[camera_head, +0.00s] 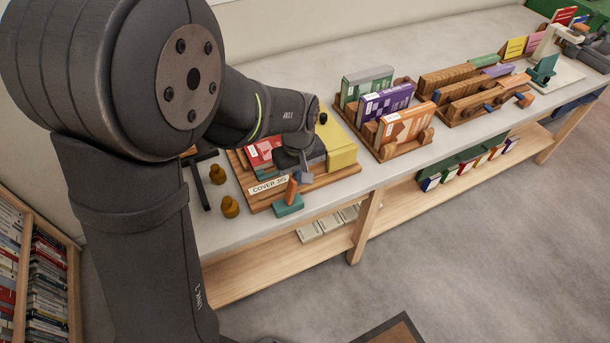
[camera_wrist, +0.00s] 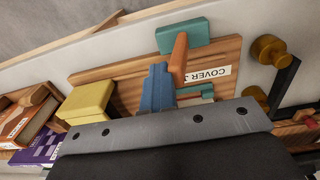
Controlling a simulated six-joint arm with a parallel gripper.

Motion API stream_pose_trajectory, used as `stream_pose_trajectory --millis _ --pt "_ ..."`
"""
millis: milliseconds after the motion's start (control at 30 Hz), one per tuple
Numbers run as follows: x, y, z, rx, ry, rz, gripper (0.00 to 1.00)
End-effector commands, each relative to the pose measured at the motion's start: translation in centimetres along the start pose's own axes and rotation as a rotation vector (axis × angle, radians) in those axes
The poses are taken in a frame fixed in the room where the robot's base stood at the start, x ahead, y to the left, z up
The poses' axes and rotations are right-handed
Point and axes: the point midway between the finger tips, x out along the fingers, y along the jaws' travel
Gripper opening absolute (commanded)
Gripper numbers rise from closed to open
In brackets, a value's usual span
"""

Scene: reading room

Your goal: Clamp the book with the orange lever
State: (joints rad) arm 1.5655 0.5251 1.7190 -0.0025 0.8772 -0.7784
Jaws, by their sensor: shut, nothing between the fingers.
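The orange lever (camera_head: 292,189) stands up from a teal base (camera_head: 288,206) at the front edge of the wooden cover jig (camera_head: 330,178). It also shows in the wrist view (camera_wrist: 179,58). My gripper (camera_wrist: 158,78) is shut and empty, its blue fingers right beside the lever; I cannot tell whether they touch it. In the head view my gripper (camera_head: 305,176) is just right of the lever. A red book (camera_head: 262,150) lies on the jig, mostly hidden by my arm. A yellow block (camera_head: 341,150) is at the jig's right side.
Two brass knobs (camera_head: 230,206) stand left of the jig. A wooden rack (camera_head: 410,148) with orange, purple and green books is to the right, then more wooden racks (camera_head: 470,100). The counter's front edge is close to the lever base.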

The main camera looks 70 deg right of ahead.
Motion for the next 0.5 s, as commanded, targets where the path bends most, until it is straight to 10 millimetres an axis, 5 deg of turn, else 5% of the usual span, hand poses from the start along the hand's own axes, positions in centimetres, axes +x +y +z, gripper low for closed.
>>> stream_pose_trajectory --millis 33,500 --pt "1.25 -1.12 0.37 -0.002 -0.018 -0.027 0.0" --pt "1.21 -1.72 0.39 -0.003 -0.017 -0.025 0.0"
